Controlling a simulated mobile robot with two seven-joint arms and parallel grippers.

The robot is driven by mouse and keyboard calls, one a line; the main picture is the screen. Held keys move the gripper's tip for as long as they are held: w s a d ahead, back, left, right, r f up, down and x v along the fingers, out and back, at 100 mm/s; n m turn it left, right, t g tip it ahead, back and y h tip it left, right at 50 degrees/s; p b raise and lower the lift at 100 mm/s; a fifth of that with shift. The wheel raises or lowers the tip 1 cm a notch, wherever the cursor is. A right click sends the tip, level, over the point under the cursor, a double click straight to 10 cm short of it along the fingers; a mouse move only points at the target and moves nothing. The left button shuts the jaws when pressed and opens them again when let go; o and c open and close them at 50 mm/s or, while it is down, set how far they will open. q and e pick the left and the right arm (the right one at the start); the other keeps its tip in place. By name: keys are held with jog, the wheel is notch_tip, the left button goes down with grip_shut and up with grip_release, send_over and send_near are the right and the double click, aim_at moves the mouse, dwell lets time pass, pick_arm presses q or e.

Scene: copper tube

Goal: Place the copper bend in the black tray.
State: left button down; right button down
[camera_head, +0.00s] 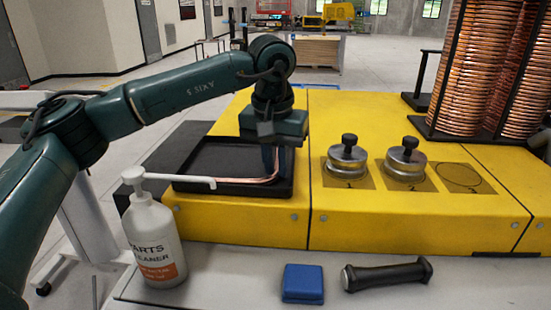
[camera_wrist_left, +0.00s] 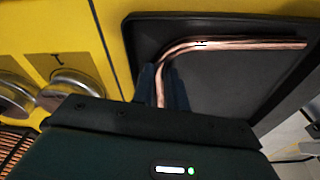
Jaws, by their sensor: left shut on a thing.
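The copper bend (camera_head: 262,182) is a thin L-shaped tube. It shows over the black tray's floor, close to the front edge. The black tray (camera_head: 228,188) is shallow with a raised rim and lies on the yellow bench. My left gripper (camera_head: 270,158) points down over the tray's right part and is shut on one leg of the bend. In the left wrist view the fingers (camera_wrist_left: 163,88) grip that leg of the bend (camera_wrist_left: 240,44), and its other leg runs along one tray side (camera_wrist_left: 130,55). I cannot tell whether the bend touches the tray floor. My right gripper is out of view.
A white pump bottle (camera_head: 154,240) stands in front; its nozzle overlaps the tray's front left in view. Two metal weights (camera_head: 346,160) (camera_head: 405,162) sit right of the tray. A blue block (camera_head: 303,283) and black handle (camera_head: 388,275) lie in front. Copper coils (camera_head: 490,70) stand behind right.

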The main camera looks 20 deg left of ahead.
pick_arm(q)
jog(key=c, duration=1.7)
grip_release()
jog(key=r, duration=0.4)
jog(key=s+r+b, duration=0.1)
jog(key=r, duration=0.7)
jog(key=shift+s+d+b, duration=0.1)
jog(key=shift+s+b, duration=0.15)
jog(key=shift+b, duration=0.1)
jog(key=shift+s, duration=0.1)
